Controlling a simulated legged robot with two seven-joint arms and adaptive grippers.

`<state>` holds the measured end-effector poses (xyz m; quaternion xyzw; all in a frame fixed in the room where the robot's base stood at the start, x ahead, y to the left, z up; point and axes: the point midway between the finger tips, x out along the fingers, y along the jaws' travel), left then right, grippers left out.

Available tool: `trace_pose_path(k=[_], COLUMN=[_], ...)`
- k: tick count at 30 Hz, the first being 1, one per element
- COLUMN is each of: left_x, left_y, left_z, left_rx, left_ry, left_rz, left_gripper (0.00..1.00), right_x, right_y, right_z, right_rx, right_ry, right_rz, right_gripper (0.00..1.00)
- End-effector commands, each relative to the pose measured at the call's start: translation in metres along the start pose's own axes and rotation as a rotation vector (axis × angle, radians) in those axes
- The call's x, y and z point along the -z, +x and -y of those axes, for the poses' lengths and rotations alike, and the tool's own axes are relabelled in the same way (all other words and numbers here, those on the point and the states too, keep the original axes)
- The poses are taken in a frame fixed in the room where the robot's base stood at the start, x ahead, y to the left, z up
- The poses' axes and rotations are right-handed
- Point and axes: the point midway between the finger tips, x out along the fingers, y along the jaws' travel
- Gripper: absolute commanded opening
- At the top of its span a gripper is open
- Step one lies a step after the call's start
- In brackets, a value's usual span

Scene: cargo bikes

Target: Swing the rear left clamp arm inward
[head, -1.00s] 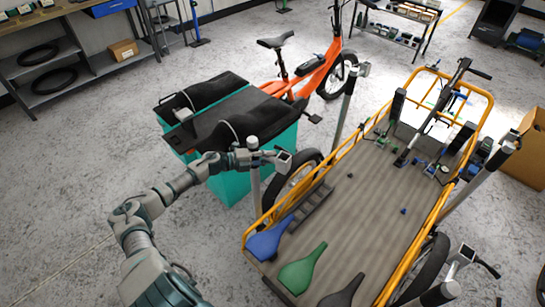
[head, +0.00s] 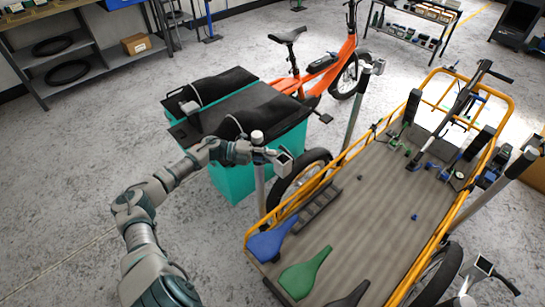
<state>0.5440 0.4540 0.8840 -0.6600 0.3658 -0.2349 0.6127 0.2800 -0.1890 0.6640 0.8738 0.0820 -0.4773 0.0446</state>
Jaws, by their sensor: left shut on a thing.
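The near left clamp post (head: 259,183) stands upright beside the cargo bike's left rail, with a pale cap on top. Its clamp arm (head: 284,161) points right toward the cargo bed and ends in a square metal head. My left gripper (head: 247,153) is shut on this clamp arm near the post top. The fingers and the gripped part are small and partly hidden. My right gripper is not in view.
The orange-railed cargo bed (head: 355,215) holds a blue saddle (head: 270,243), a green saddle (head: 305,272) and a dark one. Another clamp post (head: 357,105) stands farther along the left rail. A teal box (head: 232,183) with a black top stands left of the clamp.

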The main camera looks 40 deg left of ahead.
Motion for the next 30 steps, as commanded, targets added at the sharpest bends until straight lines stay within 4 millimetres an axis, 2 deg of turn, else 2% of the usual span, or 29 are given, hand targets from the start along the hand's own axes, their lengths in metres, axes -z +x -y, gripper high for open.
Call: trace_pose_path(k=[1, 4, 5, 6, 8, 16, 20, 23, 30], left_x=[0.003, 0.003, 0.003, 0.003, 0.003, 0.002, 0.002, 0.001, -0.001], left_y=[0.001, 0.001, 0.001, 0.001, 0.001, 0.001, -0.007, -0.024, -0.080], left_z=[-0.009, -0.010, -0.010, -0.009, -0.009, -0.004, -0.004, -0.004, -0.007], left_rx=[-0.016, -0.016, -0.016, -0.016, -0.015, -0.009, -0.010, -0.013, -0.013], left_ry=[-0.006, -0.006, -0.006, -0.006, -0.005, -0.002, -0.003, -0.003, -0.007], left_rz=[-0.011, -0.011, -0.011, -0.011, -0.010, -0.006, -0.004, -0.002, -0.003], left_gripper=[0.00, 0.00, 0.24, 0.34, 0.47, 0.47, 0.47, 0.47, 0.47], right_x=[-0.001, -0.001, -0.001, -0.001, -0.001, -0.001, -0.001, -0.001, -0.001], right_y=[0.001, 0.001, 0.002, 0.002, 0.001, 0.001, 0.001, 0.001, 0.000], right_z=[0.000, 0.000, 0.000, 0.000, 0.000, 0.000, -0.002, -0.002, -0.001], right_rx=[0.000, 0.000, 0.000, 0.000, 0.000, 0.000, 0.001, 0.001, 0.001], right_ry=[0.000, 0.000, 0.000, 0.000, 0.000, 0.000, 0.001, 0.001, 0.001], right_rz=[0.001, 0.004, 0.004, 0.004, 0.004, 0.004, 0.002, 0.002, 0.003], right_gripper=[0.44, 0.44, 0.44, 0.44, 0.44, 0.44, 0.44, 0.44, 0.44])
